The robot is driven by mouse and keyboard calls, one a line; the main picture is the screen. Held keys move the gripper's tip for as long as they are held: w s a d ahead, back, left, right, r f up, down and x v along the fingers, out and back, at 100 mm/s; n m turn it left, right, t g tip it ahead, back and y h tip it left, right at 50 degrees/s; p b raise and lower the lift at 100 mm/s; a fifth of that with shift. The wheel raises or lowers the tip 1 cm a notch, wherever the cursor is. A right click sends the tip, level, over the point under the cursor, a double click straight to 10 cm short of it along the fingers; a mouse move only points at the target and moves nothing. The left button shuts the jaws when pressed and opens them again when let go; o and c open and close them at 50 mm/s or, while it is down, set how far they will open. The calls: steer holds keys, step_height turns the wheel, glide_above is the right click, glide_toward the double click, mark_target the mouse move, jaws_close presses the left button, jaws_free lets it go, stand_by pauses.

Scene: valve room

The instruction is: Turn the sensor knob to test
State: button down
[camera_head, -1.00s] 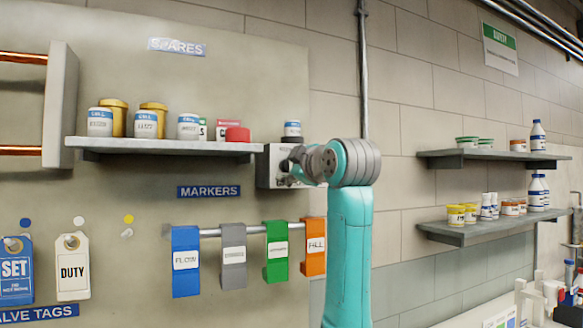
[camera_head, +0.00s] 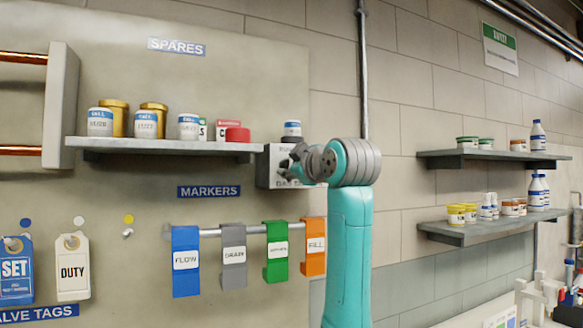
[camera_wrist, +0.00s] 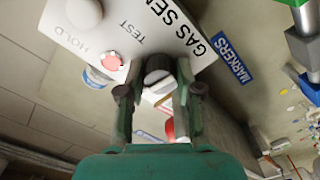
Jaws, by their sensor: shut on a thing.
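The gas sensor is a pale box in the wrist view (camera_wrist: 190,30), marked GAS SEN, TEST and HOLD, seen turned over. Its dark knob (camera_wrist: 158,74) with a pale edge sits between the fingers of my gripper (camera_wrist: 158,92). My gripper is shut on the knob, one finger on each side. A small red round part (camera_wrist: 112,61) is on the panel near TEST. In the head view the sensor box (camera_head: 265,168) is on the wall beside the spares shelf, and my gripper (camera_head: 296,160) covers its front, hiding the knob there.
The spares shelf (camera_head: 160,146) with jars and a red lid is left of the box. Marker tags hang on a rail (camera_head: 210,232) below. A conduit (camera_head: 364,80) runs down the wall behind my arm. Two stocked shelves (camera_head: 490,156) are at the right.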

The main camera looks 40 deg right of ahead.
steer(key=shift+a+m, duration=0.15)
steer(key=shift+m, duration=8.05)
steer(key=c, duration=0.8)
jaws_free()
steer(key=shift+w, duration=0.1)
steer(key=shift+o, duration=0.2)
steer(key=v, duration=1.2)
